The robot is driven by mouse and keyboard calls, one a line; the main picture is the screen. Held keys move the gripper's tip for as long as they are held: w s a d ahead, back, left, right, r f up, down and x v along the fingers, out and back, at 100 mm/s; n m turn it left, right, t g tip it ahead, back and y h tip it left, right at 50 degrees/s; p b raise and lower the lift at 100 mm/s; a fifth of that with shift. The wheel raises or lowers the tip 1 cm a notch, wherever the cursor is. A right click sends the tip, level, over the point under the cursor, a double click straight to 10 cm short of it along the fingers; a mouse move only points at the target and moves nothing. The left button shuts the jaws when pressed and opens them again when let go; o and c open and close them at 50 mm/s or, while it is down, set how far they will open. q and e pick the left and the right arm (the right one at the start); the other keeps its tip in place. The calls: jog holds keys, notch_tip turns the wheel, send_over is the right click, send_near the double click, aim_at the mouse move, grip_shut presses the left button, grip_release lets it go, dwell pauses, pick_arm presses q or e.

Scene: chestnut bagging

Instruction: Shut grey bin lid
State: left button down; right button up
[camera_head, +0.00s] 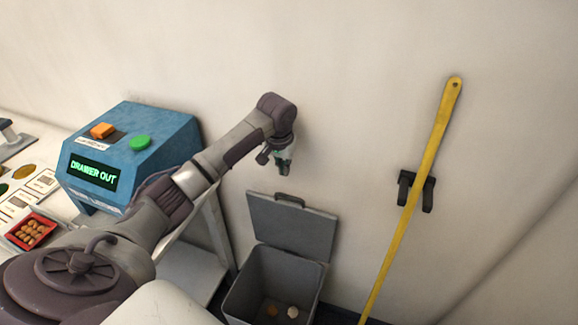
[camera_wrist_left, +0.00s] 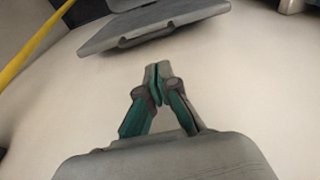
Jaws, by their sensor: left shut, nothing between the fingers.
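The grey bin (camera_head: 272,285) stands on the floor against the wall, with a few small light and brown pieces inside. Its grey lid (camera_head: 293,226) is up, leaning back near the wall, with a dark handle at its top edge. My left gripper (camera_head: 284,170) is shut and empty, above the lid's top edge and apart from it. In the left wrist view the shut fingertips (camera_wrist_left: 156,70) point toward the lid (camera_wrist_left: 150,26), with bare wall between them. My right gripper is in neither view.
A blue machine (camera_head: 134,150) reading "DRAWER OUT" stands on the table at left. A red tray (camera_head: 31,231) of chestnuts lies before it. A yellow pole (camera_head: 412,200) hangs in a black wall clip (camera_head: 428,194) to the right of the bin.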

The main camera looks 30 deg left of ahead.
pick_arm(q)
jog(key=f, duration=0.3)
jog(key=w+f, duration=0.1)
jog(key=f, duration=0.2)
jog(key=f+p, duration=0.1)
jog(key=f, duration=0.2)
jog(key=shift+w+a+f, duration=0.1)
jog(key=shift+w+f, duration=0.1)
